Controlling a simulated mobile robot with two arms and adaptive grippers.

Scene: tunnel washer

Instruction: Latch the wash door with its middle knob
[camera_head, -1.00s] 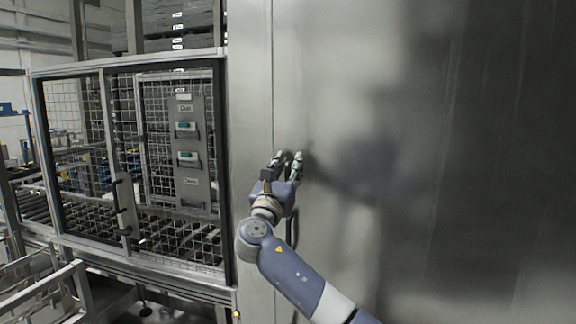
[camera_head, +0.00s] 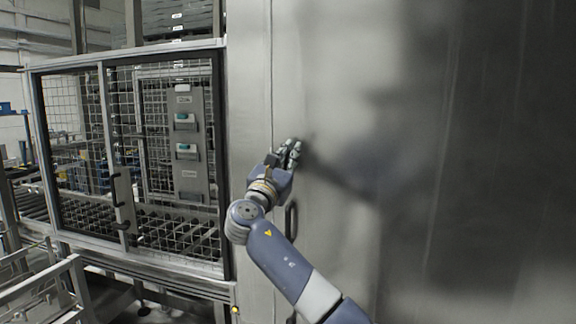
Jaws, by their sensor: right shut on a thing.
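The wash door (camera_head: 345,110) is a large flat steel panel filling the middle and right of the view. It looks flush with the steel frame (camera_head: 250,100) at its left, along a vertical seam. My right gripper (camera_head: 289,150) is at the door's left edge, beside the seam, about mid-height in the picture. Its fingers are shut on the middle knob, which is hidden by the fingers. A dark upright handle (camera_head: 291,216) shows on the door just below the gripper, partly behind my right arm. My left gripper is not in view.
Left of the door stands a mesh guard (camera_head: 130,150) with a dark handle (camera_head: 117,190) and a roller conveyor behind it. A metal railing (camera_head: 40,290) is at the lower left. The steel surface right of my arm is clear.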

